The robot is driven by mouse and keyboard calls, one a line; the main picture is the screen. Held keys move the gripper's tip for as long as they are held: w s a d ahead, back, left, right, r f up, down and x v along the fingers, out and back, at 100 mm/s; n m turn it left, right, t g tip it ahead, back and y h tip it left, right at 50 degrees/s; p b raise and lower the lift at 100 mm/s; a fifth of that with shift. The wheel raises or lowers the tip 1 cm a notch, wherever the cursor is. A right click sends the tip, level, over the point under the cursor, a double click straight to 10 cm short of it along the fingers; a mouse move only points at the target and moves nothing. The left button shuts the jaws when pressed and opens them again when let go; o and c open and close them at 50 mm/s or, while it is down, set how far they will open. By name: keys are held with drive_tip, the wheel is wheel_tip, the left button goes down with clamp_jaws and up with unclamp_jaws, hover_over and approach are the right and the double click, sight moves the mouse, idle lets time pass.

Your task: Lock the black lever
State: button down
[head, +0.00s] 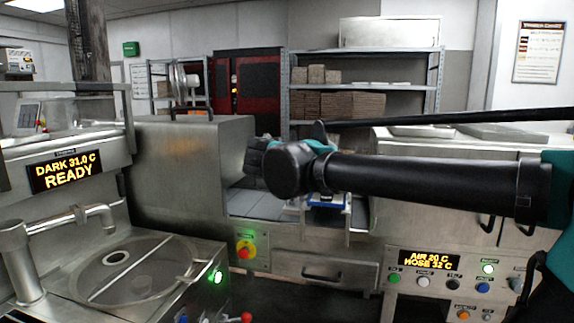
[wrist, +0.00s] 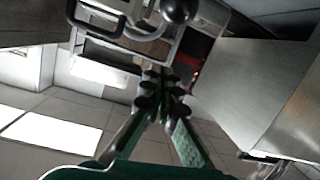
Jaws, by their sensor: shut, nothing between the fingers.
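My gripper (wrist: 163,92) is shut and empty in the wrist view, its dark fingertips together. A round dark knob (wrist: 175,10) on a short metallic stem shows at the top edge of that view, beyond the fingertips and apart from them in the picture. It may be the end of the black lever; I cannot be sure. In the head view my arm crosses from the right and hides most of my gripper. A long thin black bar (head: 450,118) runs above my arm there; I cannot tell whether it is the lever.
A sink-like basin (head: 130,268) and a READY display (head: 64,172) are at left. A button panel (head: 440,275) is at lower right. Shelves (head: 364,90) stand behind.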

drive_tip(key=f+v, duration=0.2)
drive_tip(key=v, duration=0.6)
drive_tip(key=shift+s, duration=0.3)
drive_tip(key=shift+a, duration=0.1)
drive_tip(key=s+d+f+g+h, duration=0.1)
drive_tip(key=d+f+g, duration=0.3)
drive_tip(key=d+f, duration=0.75)
drive_tip(key=d+f+g+h, duration=0.1)
drive_tip(key=d+f+g, duration=0.2)
drive_tip(key=d+f, duration=0.8)
drive_tip(key=s+d+f+g+y, duration=0.1)
drive_tip(key=s+f+g+y, duration=0.1)
drive_tip(key=s+f, duration=0.4)
drive_tip(key=s+d+f+g+y, duration=0.1)
drive_tip(key=s+f, duration=0.6)
drive_tip(key=f, duration=0.8)
drive_tip(key=shift+d+g+y, duration=0.4)
drive_tip(key=shift+d+g, duration=0.05)
drive_tip(key=shift+g, duration=0.05)
drive_tip(key=shift+s, duration=0.1)
